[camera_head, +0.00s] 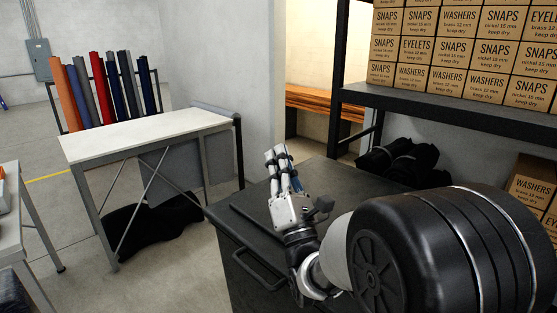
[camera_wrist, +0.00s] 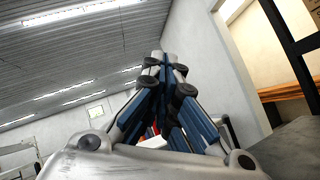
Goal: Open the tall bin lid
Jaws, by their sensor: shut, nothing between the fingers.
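The tall bin (camera_head: 232,255) is a dark grey box at the lower middle of the head view, with a bar handle (camera_head: 258,268) on its front. Its flat dark lid (camera_head: 325,172) lies level on top, and it looks shut. My arm covers part of the lid and the bin's right side. My gripper (camera_head: 276,154) is above the lid, fingers together, pointing toward the back, with nothing held. In the wrist view the fingertips (camera_wrist: 168,58) meet, and a grey surface, probably the lid (camera_wrist: 290,150), shows at lower right.
A white-topped table (camera_head: 150,132) stands left of the bin, with several fabric rolls (camera_head: 97,88) behind it. A dark shelf (camera_head: 440,110) with stacked cartons (camera_head: 455,50) is at right. Black bundles (camera_head: 398,160) lie beneath the shelf.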

